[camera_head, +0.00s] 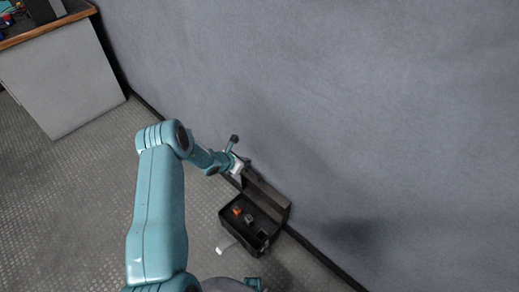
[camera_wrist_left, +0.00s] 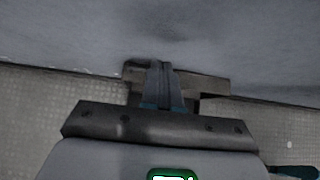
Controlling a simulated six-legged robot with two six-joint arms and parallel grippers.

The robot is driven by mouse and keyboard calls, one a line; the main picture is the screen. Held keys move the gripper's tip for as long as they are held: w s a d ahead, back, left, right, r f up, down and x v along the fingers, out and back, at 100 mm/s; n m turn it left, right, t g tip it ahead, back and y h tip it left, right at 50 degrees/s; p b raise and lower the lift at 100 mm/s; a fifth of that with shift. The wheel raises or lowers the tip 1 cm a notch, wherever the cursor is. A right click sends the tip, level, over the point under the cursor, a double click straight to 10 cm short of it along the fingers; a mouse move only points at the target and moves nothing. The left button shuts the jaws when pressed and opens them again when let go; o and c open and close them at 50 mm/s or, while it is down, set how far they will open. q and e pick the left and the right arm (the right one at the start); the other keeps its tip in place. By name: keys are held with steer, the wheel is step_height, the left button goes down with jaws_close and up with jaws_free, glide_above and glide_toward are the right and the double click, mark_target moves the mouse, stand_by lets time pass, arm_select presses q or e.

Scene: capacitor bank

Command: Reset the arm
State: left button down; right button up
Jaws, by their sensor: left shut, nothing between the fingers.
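My left arm, teal, comes in from the bottom left in the head view and bends toward the wall. My left gripper (camera_head: 248,176) is at its end, close to the upper edge of a dark open box (camera_head: 233,222) on the floor. In the left wrist view the two grey fingers (camera_wrist_left: 163,85) lie together, shut, with nothing between them. Behind them a dark raised part of the box (camera_wrist_left: 212,86) shows near the wall, partly hidden by the fingers. I cannot tell whether the gripper touches the box. My right gripper is not in view.
The box holds a small orange item (camera_head: 237,211) and a grey item (camera_head: 250,218). A grey wall (camera_head: 350,100) stands right behind it. A cabinet with a wooden top (camera_head: 65,80) stands at the upper left. The patterned floor (camera_head: 70,210) is clear at the left.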

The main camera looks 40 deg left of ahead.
arm_select(q)
steer(key=s+d+f+m+g+h, duration=0.1)
steer(key=s+d+m+g, duration=0.4)
steer(key=s+d+m, duration=0.65)
steer(key=s+d+f+m+g+h, duration=0.1)
steer(key=s+d+m+g, duration=0.3)
steer(key=s+d+m, duration=0.95)
steer(key=s+d+r+m+h, duration=0.1)
steer(key=d+r+m, duration=0.1)
steer(key=d+m, duration=0.25)
steer(key=s+d+r+m, duration=0.1)
steer(key=d+r+m, duration=0.2)
steer(key=d+m, duration=0.15)
step_height(320, 180, up, 16)
steer(key=n+p, duration=0.1)
steer(key=p, duration=1.5)
steer(key=shift+w+d+p, duration=0.25)
steer(key=shift+w+p, duration=0.05)
steer(key=shift+w, duration=0.05)
